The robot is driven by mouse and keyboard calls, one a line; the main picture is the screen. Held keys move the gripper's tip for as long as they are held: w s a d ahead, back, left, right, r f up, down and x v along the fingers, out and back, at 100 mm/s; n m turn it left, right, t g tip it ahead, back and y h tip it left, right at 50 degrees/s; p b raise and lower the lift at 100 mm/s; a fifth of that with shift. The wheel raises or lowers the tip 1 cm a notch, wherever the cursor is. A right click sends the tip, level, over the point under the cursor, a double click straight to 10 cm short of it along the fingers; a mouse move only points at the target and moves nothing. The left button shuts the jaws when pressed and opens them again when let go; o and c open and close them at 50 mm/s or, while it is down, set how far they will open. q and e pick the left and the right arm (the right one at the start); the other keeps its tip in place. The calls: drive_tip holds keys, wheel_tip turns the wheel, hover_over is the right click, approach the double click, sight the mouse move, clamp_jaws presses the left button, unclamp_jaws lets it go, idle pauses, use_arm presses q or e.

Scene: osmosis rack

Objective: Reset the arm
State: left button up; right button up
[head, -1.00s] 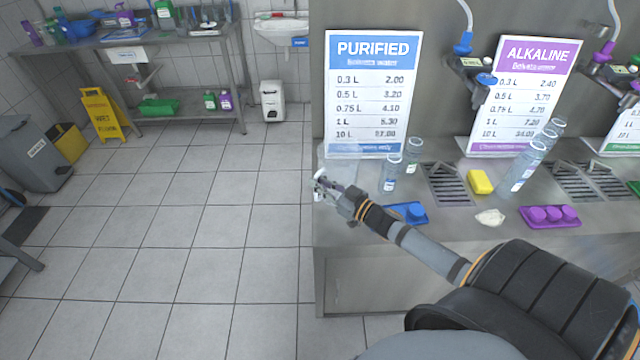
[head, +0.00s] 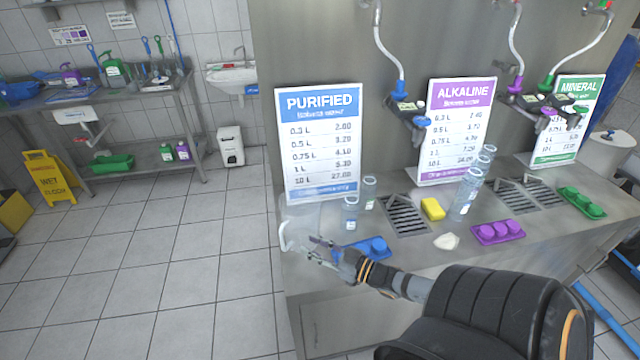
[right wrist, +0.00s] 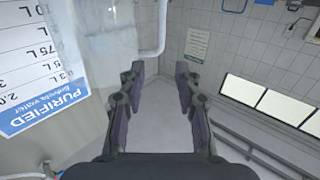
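My right arm reaches in from the lower right in the head view. Its gripper (head: 318,250) is at the left end of the steel counter, in front of a clear jug (head: 303,222) with a white handle (head: 285,236). In the right wrist view the two fingers of the gripper (right wrist: 160,78) are spread with nothing between them. The clear jug (right wrist: 108,45) and its white handle (right wrist: 161,25) show just beyond the fingers, apart from them as far as I can tell. My left gripper is not in view.
A blue tray (head: 366,248) lies close beside the right gripper. Bottles (head: 351,215), a yellow sponge (head: 432,209), a crumpled white cloth (head: 446,241) and a purple tray (head: 498,232) are on the counter (head: 420,265). A PURIFIED sign (head: 320,145) stands behind.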

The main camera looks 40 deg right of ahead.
drive_tip(key=shift+v, duration=1)
drive_tip(key=shift+f, duration=0.1)
